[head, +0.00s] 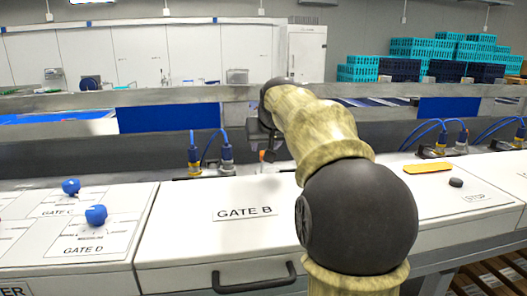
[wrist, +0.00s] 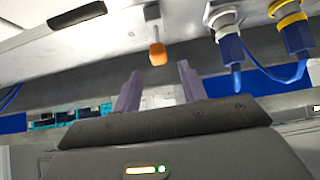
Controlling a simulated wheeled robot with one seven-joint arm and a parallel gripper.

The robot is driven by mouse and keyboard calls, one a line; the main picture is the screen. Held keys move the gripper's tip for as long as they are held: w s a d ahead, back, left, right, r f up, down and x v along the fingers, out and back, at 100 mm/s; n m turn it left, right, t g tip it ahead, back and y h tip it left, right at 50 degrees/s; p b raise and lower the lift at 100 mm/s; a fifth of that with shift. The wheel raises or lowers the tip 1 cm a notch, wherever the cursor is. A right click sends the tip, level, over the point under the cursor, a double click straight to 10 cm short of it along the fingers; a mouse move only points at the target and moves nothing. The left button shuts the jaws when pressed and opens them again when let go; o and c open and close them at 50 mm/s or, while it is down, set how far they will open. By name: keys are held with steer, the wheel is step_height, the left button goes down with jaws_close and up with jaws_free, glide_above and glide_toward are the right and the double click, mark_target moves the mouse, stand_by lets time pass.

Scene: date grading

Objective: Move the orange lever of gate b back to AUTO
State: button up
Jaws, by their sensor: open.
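The orange lever (wrist: 157,54) shows in the wrist view as an orange tip on a short grey stem. It also shows as a small orange spot (head: 263,155) at the back edge of the panel marked GATE B (head: 185,228) in the head view, partly hidden by my arm. My gripper (wrist: 157,88) is open and empty. In the wrist view the lever tip lies just beyond the gap between the two fingers, with no contact visible. In the head view my gripper is at the back of the panel, mostly hidden by my wrist. No AUTO mark is readable.
Blue cable connectors (head: 226,153) stand left of the lever in the head view. A grey rail (head: 160,97) runs behind. Blue knobs (head: 95,214) sit on the GATE C and GATE D panel. A yellow-orange piece (head: 427,167) and a black button (head: 456,182) lie right.

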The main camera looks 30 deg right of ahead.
mark_target(263, 151)
steer(key=x, duration=0.5)
steer(key=shift+r, duration=0.1)
steer(key=shift+c, duration=0.4)
jaws_close()
